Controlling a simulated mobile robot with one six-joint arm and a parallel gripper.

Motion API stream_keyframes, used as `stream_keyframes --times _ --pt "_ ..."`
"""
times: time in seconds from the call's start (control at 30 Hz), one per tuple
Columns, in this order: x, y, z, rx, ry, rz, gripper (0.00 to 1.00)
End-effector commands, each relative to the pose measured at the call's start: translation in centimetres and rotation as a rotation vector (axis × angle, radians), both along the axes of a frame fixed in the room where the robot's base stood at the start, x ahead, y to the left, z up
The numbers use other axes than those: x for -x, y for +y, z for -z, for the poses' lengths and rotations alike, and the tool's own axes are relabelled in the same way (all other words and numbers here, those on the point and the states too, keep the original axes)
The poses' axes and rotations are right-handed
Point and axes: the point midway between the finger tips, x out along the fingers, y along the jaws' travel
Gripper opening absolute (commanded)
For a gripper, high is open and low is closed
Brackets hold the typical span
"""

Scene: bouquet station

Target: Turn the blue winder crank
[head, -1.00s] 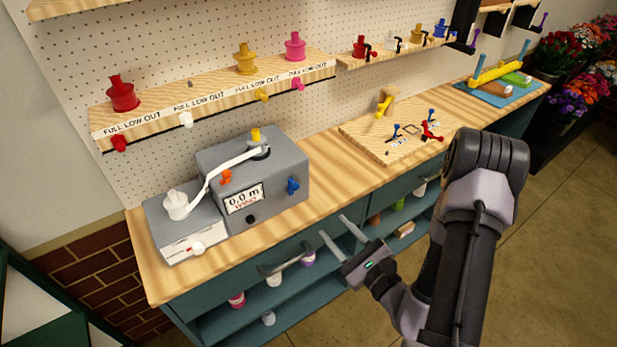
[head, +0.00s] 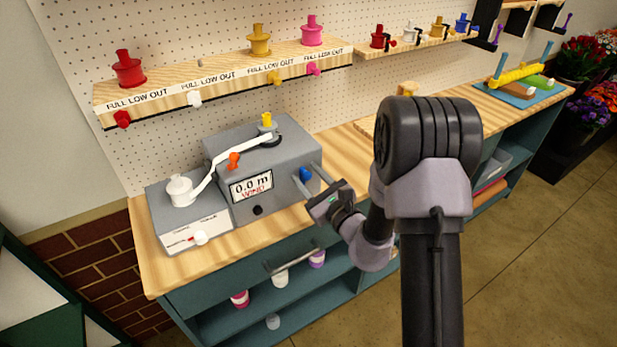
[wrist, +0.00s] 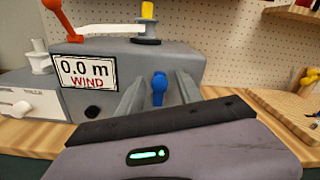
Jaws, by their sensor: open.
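The grey winder box (head: 268,152) stands on the wooden bench, with a display reading 0.0 m and WIND (head: 251,185). The blue crank (head: 305,174) is on its front face, right of the display. In the wrist view the blue crank (wrist: 159,88) shows as a knob on top with a stem hanging down, and its lower end is hidden. My gripper (head: 307,179) is open at the box's front. Its two fingers (wrist: 158,97) are on either side of the crank in the picture. I cannot tell whether they touch it.
An orange lever (head: 234,160) and a black knob (head: 258,210) are on the same box. A smaller grey unit with a white spool (head: 181,190) stands at left. A shelf with red, yellow and pink spools (head: 220,85) is behind. A drawer handle (head: 293,261) sticks out below.

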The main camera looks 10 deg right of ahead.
Motion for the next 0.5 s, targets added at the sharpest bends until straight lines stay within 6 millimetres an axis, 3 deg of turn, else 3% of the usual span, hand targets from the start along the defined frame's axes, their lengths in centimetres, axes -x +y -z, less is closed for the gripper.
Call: stream_keyframes --times 0.17,0.37,0.5 --pt "0.02 0.00 0.02 0.000 0.000 0.000 0.43" --pt "0.04 -0.02 0.03 0.000 0.000 0.000 0.03" --pt "0.04 -0.03 0.03 0.000 0.000 0.000 0.00"
